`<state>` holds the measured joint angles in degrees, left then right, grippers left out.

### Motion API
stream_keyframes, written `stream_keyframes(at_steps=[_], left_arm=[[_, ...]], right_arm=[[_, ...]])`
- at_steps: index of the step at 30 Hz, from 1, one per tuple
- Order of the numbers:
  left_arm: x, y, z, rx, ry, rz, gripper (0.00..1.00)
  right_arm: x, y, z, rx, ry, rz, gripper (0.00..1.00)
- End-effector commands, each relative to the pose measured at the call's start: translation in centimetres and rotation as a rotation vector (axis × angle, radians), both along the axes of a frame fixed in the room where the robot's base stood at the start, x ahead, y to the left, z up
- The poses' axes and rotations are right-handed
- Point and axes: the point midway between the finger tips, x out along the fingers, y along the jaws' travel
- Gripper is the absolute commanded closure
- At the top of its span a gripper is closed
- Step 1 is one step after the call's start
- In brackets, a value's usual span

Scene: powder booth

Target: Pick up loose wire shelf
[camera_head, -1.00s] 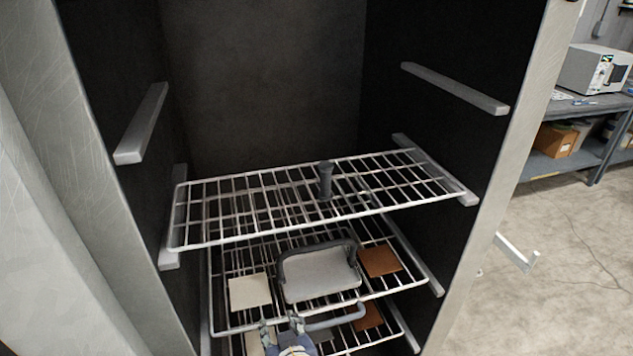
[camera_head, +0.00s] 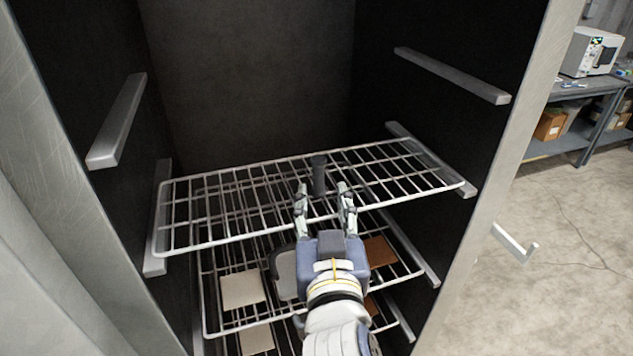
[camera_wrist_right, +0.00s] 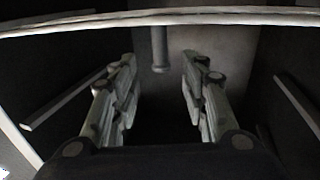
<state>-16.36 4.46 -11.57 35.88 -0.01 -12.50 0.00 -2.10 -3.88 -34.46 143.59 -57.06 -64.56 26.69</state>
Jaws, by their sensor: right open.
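A pale bar (camera_wrist_right: 160,17) crosses close above the fingers in the right wrist view. I cannot tell whether the fingers touch the shelf. My left gripper is not in view.
A lower wire shelf (camera_head: 208,318) holds a cream panel (camera_head: 242,290), a brown panel (camera_head: 380,252) and a grey piece (camera_head: 287,275) partly hidden by my arm. Empty rails (camera_head: 118,120) (camera_head: 450,75) sit higher on both walls.

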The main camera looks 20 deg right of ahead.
Motion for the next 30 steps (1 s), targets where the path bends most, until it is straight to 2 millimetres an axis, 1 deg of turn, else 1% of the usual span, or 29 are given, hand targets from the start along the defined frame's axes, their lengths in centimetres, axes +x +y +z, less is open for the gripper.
stream_keyframes(at_steps=[2,4,8,10,12,15,17,20,25,27,30], left_arm=[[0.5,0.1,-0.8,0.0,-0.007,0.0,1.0],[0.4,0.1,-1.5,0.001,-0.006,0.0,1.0],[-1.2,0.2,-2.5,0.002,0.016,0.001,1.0],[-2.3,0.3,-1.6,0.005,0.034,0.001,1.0],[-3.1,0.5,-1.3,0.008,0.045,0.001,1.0],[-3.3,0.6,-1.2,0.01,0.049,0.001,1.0],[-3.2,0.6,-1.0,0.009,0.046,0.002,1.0],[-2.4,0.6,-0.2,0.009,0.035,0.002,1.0],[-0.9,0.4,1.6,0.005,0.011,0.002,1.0],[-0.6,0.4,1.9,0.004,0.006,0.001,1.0],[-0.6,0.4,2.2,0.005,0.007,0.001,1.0]], right_arm=[[0.6,-0.2,-0.3,-0.001,-0.004,-0.002,0.59],[1.3,-0.3,-0.3,0.0,-0.005,-0.002,0.59],[2.4,-0.6,-0.3,0.001,-0.003,0.0,0.59],[3.5,-0.9,0.3,-0.006,0.002,0.0,0.59],[4.4,-1.1,0.3,-0.005,0.001,0.0,0.59],[5.0,-1.3,0.1,-0.002,0.001,0.002,0.59],[5.3,-1.4,0.1,-0.001,0.002,0.001,0.59],[6.1,-1.6,0.5,-0.003,0.001,0.001,0.59],[8.3,-2.1,0.8,-0.006,0.003,0.0,0.59],[9.2,-2.3,0.6,-0.004,0.002,0.0,0.59],[10.0,-2.5,0.4,-0.001,0.002,0.002,0.59]])
